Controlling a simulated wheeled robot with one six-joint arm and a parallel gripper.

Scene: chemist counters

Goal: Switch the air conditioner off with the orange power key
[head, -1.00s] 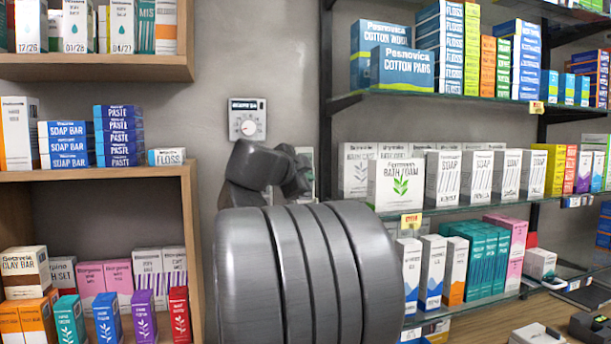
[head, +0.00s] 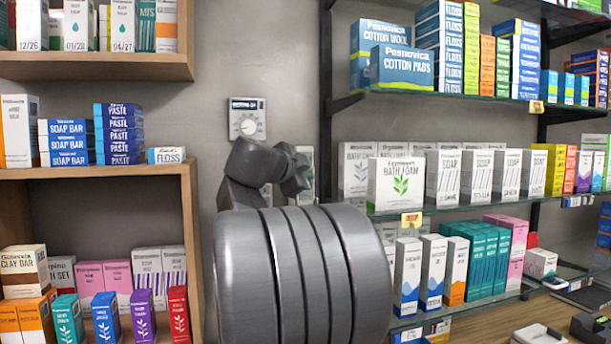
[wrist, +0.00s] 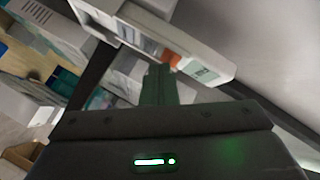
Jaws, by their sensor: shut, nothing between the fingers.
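In the wrist view a pale control panel (wrist: 135,25) crosses the top, tilted in the picture. The orange power key (wrist: 172,60) shows on it, beside a small greenish display or label (wrist: 205,73). My gripper (wrist: 160,72) is shut and empty, its fingertips right by the orange key and covering part of it. I cannot tell whether they touch it. In the head view my arm hides most of a pale wall panel (head: 306,158), and the orange key cannot be seen there.
A dial thermostat (head: 247,117) is on the wall just above my wrist. A wooden shelf (head: 190,230) with boxes stands to the left. Glass shelves (head: 450,207) with many boxes are close on the right, a bath foam box (head: 398,185) nearest.

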